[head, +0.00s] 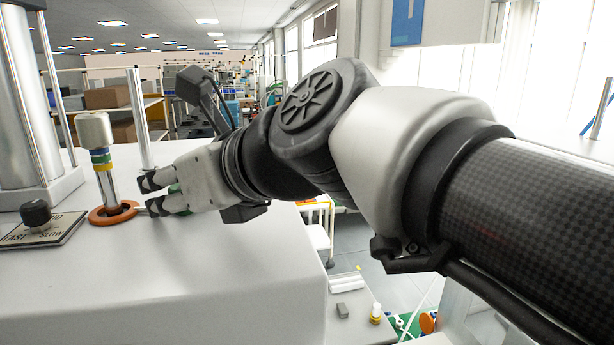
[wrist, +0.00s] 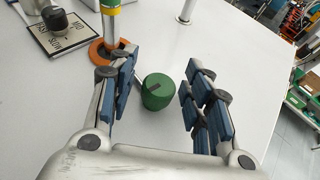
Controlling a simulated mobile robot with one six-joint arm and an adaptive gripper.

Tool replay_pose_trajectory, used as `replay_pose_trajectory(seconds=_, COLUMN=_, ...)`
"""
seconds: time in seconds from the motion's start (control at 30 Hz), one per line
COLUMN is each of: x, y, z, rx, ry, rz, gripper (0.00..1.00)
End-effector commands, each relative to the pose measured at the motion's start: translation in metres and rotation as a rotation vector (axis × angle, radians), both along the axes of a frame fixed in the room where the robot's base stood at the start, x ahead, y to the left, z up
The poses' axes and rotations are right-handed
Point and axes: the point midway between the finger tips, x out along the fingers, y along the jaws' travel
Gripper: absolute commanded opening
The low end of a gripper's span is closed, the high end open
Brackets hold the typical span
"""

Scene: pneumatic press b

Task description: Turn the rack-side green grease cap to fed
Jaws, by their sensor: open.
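The green grease cap (wrist: 158,97) stands on the white press top, between my gripper's two fingers in the wrist view. A dark pointer mark shows across its top. In the head view only a sliver of green shows behind my fingers, so most of the cap is hidden there. My gripper (wrist: 160,66) is open, with a finger on each side of the cap and a visible gap to both. In the head view my gripper (head: 152,195) reaches left, low over the press top. I cannot read any fed marking beside the cap.
An orange ring (head: 98,217) around a post with coloured bands (head: 101,160) stands just left of my fingertips. A black knob (head: 36,214) on a FAST/SLOW plate is farther left. A thin metal rod (head: 138,120) rises behind my gripper. The press top's front is clear.

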Motion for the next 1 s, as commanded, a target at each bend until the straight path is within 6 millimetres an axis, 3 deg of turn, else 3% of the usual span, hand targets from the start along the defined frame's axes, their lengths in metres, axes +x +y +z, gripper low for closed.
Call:
replay_pose_trajectory(seconds=0.37, x=-0.003, y=-0.004, z=0.002, rx=0.0, ry=0.0, rz=-0.001, gripper=0.47)
replay_pose_trajectory(seconds=0.8, x=-0.046, y=-0.069, z=0.035, rx=0.002, ry=-0.003, rz=-0.006, gripper=0.47)
replay_pose_trajectory(seconds=1.0, x=-0.059, y=-0.088, z=0.044, rx=0.0, ry=-0.002, rz=-0.004, gripper=0.47)
